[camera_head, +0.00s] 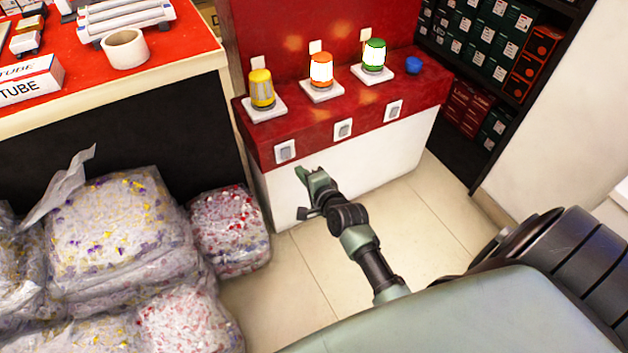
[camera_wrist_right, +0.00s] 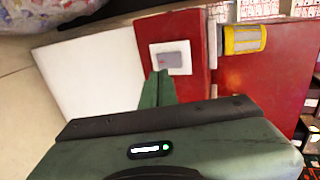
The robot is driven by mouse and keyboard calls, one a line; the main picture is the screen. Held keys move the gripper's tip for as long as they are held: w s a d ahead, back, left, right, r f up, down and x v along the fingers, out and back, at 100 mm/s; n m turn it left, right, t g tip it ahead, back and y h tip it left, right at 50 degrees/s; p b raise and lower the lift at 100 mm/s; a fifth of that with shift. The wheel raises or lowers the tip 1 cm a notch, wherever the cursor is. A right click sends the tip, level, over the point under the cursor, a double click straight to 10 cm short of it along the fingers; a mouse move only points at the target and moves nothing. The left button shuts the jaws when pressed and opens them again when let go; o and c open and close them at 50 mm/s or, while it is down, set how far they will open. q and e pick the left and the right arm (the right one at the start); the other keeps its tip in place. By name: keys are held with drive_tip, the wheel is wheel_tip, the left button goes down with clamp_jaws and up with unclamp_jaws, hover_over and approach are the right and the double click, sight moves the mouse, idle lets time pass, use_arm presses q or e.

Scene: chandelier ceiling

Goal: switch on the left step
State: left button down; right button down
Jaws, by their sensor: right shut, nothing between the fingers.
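Three lamps stand in a row on a red-topped counter. The left lamp (camera_head: 262,90) is yellow and looks unlit; the middle orange lamp (camera_head: 321,70) and the right green lamp (camera_head: 374,56) glow. Each has a wall switch below it on the red front band. The left switch (camera_head: 285,152) shows in the wrist view as a grey rocker on a white plate (camera_wrist_right: 170,57). My right gripper (camera_head: 303,174) is shut and empty, with its tips just below that switch. In the wrist view its fingertips (camera_wrist_right: 160,78) overlap the plate's lower edge; contact cannot be told. My left gripper is not in view.
Bags of shredded paper (camera_head: 125,225) are stacked at the left, with a smaller bag (camera_head: 230,228) near the counter's left corner. A blue button (camera_head: 413,65) sits at the counter's right end. The tiled floor (camera_head: 310,270) before the counter is clear.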

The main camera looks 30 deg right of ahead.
use_arm(q)
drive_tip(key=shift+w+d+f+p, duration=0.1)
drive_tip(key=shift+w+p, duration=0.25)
drive_tip(key=shift+p, duration=0.4)
use_arm(e)
drive_tip(key=v, duration=0.6)
drive_tip(key=shift+s+r, duration=0.2)
drive_tip(key=shift+r, duration=0.15)
